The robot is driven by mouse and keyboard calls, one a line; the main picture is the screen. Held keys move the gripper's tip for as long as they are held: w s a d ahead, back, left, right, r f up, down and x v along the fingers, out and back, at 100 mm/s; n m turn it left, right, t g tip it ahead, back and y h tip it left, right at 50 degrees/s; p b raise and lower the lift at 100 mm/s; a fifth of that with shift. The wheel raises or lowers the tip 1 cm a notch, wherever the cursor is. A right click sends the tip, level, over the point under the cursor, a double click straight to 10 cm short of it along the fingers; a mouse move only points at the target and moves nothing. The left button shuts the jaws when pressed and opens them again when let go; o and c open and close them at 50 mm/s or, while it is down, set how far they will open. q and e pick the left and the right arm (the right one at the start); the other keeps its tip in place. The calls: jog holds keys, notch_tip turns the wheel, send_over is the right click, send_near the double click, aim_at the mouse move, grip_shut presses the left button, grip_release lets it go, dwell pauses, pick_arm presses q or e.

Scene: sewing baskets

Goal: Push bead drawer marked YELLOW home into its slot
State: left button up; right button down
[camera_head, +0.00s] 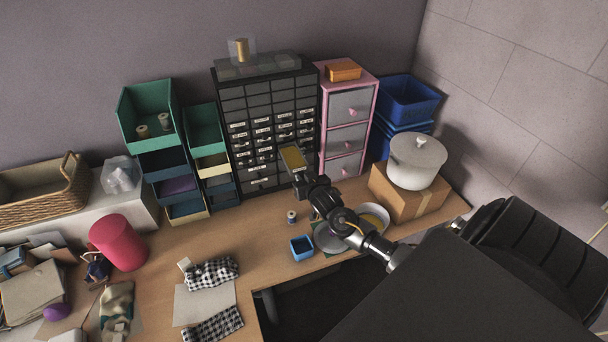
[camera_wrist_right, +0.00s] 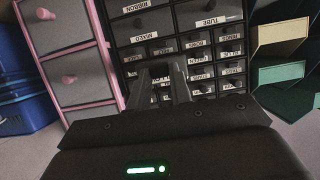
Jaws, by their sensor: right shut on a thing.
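The black drawer cabinet (camera_head: 264,112) stands against the back wall, with rows of small labelled drawers. A small drawer with yellow contents (camera_head: 293,158) sits in front of the cabinet's lower right part. My right gripper (camera_head: 297,173) is at its near end and shut on it. I cannot tell whether the drawer's back end is inside a slot. In the right wrist view, my right gripper's fingers (camera_wrist_right: 159,85) point at the cabinet's labelled drawers (camera_wrist_right: 197,50). The held drawer is hard to make out there, and no YELLOW label is readable. My left gripper is not in view.
A pink-framed drawer unit (camera_head: 347,120) stands close to the cabinet's right. Green bins (camera_head: 205,128) stand to its left. A white pot (camera_head: 415,162) on a cardboard box, a blue cup (camera_head: 301,248) and a thread spool (camera_head: 291,217) are near my right arm.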

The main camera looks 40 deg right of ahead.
jog(key=shift+r, duration=0.1)
jog(key=shift+w+d, duration=0.15)
jog(key=shift+w, duration=0.2)
dwell(0.5)
jog(key=shift+w, duration=0.3)
jog(key=b, duration=0.3)
send_near(287, 149)
jog(key=shift+s+a+f, duration=0.2)
jog(key=shift+s+f, duration=0.3)
jog(key=shift+s+a+f, duration=0.2)
jog(key=shift+s+f, duration=0.3)
jog(key=shift+f, duration=0.05)
dwell(0.6)
jog(key=shift+w+d+b, duration=0.25)
jog(key=shift+w+b, duration=0.25)
jog(key=shift+w, duration=0.25)
jog(key=shift+w+d+b, duration=0.3)
jog(key=shift+w+b, duration=0.15)
jog(key=shift+w, duration=0.3)
jog(key=shift+w+d+b, duration=0.25)
jog(key=shift+w+b, duration=0.25)
jog(key=shift+w, duration=0.25)
jog(key=shift+w+d+b, duration=0.25)
jog(key=shift+w+b, duration=0.3)
jog(key=shift+w, duration=0.1)
jog(key=shift+w+d+b, duration=0.2)
jog(key=shift+w+b, duration=0.3)
jog(key=shift+w, duration=0.1)
jog(key=c, duration=1.2)
grip_release()
